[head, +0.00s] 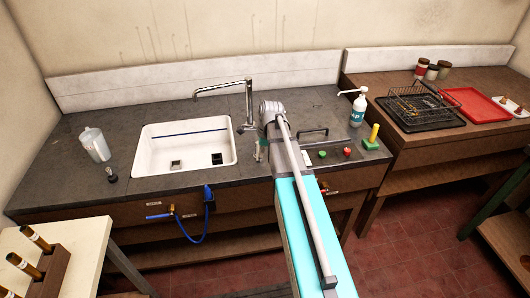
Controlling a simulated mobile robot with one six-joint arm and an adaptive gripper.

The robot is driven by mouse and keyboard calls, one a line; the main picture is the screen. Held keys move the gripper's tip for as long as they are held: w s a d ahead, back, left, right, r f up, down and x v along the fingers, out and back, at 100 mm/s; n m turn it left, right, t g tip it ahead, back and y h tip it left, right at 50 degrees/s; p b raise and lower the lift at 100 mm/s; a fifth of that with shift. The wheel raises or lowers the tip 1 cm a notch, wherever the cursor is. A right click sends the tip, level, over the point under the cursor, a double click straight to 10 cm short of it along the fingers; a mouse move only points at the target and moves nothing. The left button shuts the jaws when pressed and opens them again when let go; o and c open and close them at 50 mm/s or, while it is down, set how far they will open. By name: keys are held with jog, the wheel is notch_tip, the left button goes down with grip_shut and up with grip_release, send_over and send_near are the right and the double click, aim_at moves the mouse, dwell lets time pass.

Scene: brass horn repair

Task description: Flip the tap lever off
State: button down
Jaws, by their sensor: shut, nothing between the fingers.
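The chrome tap (248,106) stands at the back right of the white sink (144,165), its spout reaching left over the basin. A short lever-like part (246,128) shows low on the tap, but it is too small to tell its position. My gripper (258,153) is small in view, pointing down over the counter just right of the sink and close to the tap base. It is shut and empty. My arm hides the counter behind it, and I cannot tell whether the gripper touches the tap.
A blue hose (190,238) with small valves hangs on the cabinet front. Right of my arm are a panel with green and red buttons (347,152), a pump bottle (358,108) and a wire basket (418,104).

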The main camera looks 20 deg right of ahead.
jog(key=shift+d, duration=0.1)
jog(key=s+d+r+p, duration=0.2)
jog(key=d+r+p, duration=0.2)
jog(key=r+p, duration=0.7)
jog(key=shift+d+r+p, duration=0.3)
jog(key=shift+d+p, duration=0.05)
jog(key=shift+d, duration=0.05)
dwell(0.3)
jog(key=shift+s, duration=0.1)
jog(key=shift+t+y, duration=0.4)
jog(key=shift+y, duration=0.4)
jog(key=d+f+b, duration=0.2)
jog(key=d+b, duration=0.1)
jog(key=shift+s+d+f+b, duration=0.3)
jog(key=shift+s+f, duration=0.05)
jog(key=shift+f, duration=0.05)
jog(key=shift+a+f, duration=0.1)
jog(key=shift+f, duration=0.05)
